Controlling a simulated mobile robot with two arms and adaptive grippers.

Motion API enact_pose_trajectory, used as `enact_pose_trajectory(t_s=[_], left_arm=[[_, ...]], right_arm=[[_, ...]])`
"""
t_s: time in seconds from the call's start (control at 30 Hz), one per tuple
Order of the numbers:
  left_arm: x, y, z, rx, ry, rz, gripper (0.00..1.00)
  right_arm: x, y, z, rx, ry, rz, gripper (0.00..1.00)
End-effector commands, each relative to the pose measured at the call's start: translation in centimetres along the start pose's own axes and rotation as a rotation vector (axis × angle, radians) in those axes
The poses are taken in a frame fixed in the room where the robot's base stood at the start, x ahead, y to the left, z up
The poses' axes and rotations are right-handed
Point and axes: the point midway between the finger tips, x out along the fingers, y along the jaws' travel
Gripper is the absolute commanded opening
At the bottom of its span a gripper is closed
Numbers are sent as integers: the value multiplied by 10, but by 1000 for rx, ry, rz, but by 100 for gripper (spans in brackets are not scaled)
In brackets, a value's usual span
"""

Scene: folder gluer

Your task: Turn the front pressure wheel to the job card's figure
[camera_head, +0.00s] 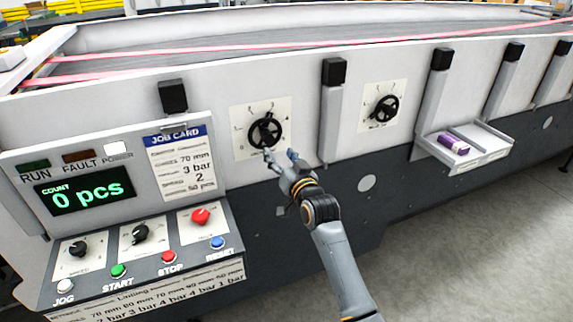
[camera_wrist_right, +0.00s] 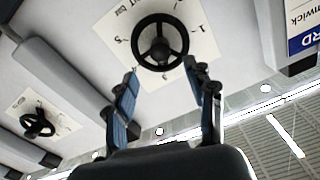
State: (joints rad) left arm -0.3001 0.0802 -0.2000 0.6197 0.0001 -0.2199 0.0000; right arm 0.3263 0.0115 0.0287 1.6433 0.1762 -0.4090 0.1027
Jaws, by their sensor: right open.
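A black handwheel (camera_head: 265,132) sits on a white dial plate (camera_head: 241,112) on the machine's side panel, just right of the job card. My right gripper (camera_head: 280,154) is open at the lower right of this wheel. In the right wrist view the wheel (camera_wrist_right: 160,42) shows upside down, ahead of and between my two spread blue fingers (camera_wrist_right: 161,78). I cannot tell whether a finger touches it. The job card (camera_head: 180,160) reads 70 mm, 3 bar, 2 and 50 pcs. The dial figures are too small to read surely. My left gripper is out of view.
A second handwheel (camera_head: 386,107) on its own plate is farther right. The control panel (camera_head: 140,240) with knobs and buttons juts out at lower left; its display (camera_head: 83,192) reads 0 pcs. A small tray (camera_head: 482,157) holds a purple item (camera_head: 453,143).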

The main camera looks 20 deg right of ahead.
Motion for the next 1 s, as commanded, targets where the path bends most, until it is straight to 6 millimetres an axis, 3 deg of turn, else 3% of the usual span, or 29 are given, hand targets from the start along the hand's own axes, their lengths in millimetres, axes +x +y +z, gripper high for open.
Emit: enact_pose_trajectory(t_s=[0.1,0.3,0.83,0.93,1.0], left_arm=[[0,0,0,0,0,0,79],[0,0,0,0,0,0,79],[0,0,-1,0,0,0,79],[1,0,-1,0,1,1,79],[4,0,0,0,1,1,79]], right_arm=[[-20,0,1,-1,-1,1,54],[-39,0,1,-1,-2,0,54],[-43,0,1,-1,-2,0,54],[-42,3,14,-4,-24,5,54],[-42,8,39,-12,-63,13,54]])
